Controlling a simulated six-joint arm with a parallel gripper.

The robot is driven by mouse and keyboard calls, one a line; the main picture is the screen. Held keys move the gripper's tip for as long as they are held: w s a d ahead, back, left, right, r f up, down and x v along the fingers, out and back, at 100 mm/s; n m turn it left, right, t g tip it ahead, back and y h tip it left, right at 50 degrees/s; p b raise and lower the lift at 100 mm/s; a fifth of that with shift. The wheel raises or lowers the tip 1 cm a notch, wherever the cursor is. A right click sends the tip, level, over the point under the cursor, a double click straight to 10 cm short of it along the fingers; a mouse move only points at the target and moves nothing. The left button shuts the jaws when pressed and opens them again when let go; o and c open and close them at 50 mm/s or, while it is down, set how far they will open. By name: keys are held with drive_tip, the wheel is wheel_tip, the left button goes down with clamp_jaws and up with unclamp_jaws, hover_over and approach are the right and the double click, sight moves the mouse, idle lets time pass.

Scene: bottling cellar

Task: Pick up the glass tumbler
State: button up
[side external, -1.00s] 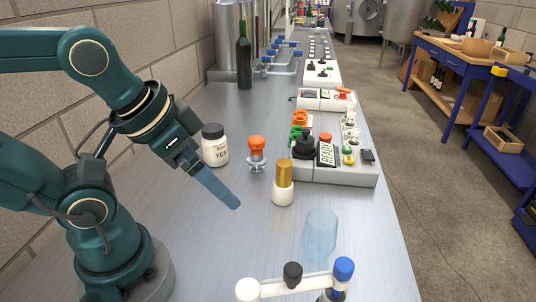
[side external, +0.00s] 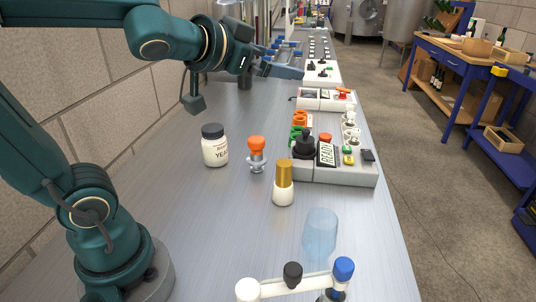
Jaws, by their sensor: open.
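The glass tumbler (side external: 320,233) is clear and bluish. It stands on the metal bench, near the right edge, behind the valve fitting with a blue knob. My gripper (side external: 300,73) is raised far up and back from the tumbler, over the rear part of the bench, pointing right. Its fingers look like one flat blue-grey shape from here, with nothing seen in them. Nothing hides the tumbler.
A gold-capped white bottle (side external: 283,184), an orange-topped fitting (side external: 257,153) and a yeast jar (side external: 214,148) stand left of and behind the tumbler. A control box (side external: 362,176) lies behind it. The valve fitting (side external: 290,283) is in front.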

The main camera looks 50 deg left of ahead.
drive_tip(key=w+d+m+t+h, duration=0.2)
drive_tip(key=w+d+m+h, duration=0.2)
drive_tip(key=m+g+h, duration=0.7)
drive_tip(key=g+h, duration=0.2)
drive_tip(key=h, duration=0.1)
hover_over(334, 242)
drive_tip(key=s+a, duration=0.2)
drive_tip(key=a, duration=0.3)
wheel_tip(334, 242, down, 9)
drive_tip(key=f, duration=1.6)
drive_tip(key=shift+w+d, duration=0.25)
drive_tip(key=shift+w+d+f, duration=0.2)
drive_tip(key=shift+d+f, duration=0.1)
drive_tip(key=shift+d, duration=0.05)
drive_tip(key=shift+x, duration=2.1)
drive_tip(key=shift+w+r, duration=0.1)
